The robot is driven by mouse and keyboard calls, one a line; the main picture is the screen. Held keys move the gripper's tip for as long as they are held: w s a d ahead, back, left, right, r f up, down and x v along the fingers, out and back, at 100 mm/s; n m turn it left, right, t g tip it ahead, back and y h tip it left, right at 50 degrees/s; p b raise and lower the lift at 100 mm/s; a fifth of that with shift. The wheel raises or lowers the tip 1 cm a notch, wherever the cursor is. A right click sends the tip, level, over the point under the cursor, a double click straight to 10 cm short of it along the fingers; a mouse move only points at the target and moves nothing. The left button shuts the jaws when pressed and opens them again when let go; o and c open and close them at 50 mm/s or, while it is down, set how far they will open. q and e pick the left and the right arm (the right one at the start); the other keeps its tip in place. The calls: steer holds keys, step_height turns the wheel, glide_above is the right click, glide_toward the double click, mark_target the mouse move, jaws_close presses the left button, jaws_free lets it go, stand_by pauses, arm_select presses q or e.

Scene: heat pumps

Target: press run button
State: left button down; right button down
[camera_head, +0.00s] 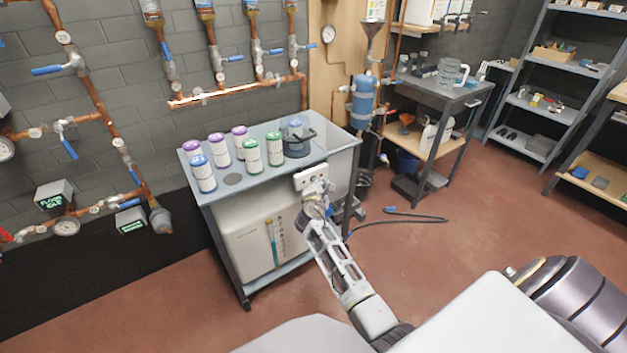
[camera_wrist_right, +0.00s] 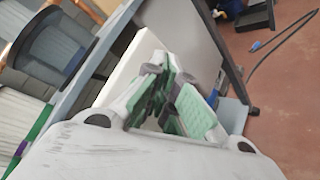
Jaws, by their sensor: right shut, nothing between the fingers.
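A small white panel with dark round marks (camera_head: 304,178) sits at the right end of the cart's front, above the white unit (camera_head: 247,250). I cannot make out which mark, if any, is the run button. My right gripper (camera_head: 318,188) is directly in front of this panel and covers part of it; I cannot tell whether it touches. In the right wrist view the fingers with green pads (camera_wrist_right: 165,85) are closed together and empty, beside a white edge of the unit (camera_wrist_right: 125,65). My left gripper is not in view.
The cart top (camera_head: 232,180) holds several filter cartridges (camera_head: 251,155) and a clear lidded vessel (camera_head: 296,136). Copper pipes with valves (camera_head: 110,130) line the wall at left. A workbench (camera_head: 440,92) stands behind right. A dark cable (camera_head: 400,222) lies on the otherwise open floor.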

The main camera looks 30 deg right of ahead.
steer(key=shift+w, duration=0.5)
stand_by(0.7)
steer(key=shift+w, duration=0.2)
stand_by(0.4)
steer(key=shift+s, duration=0.15)
stand_by(0.3)
steer(key=shift+s, duration=0.1)
steer(key=shift+s+p, duration=0.5)
steer(key=shift+s, duration=0.1)
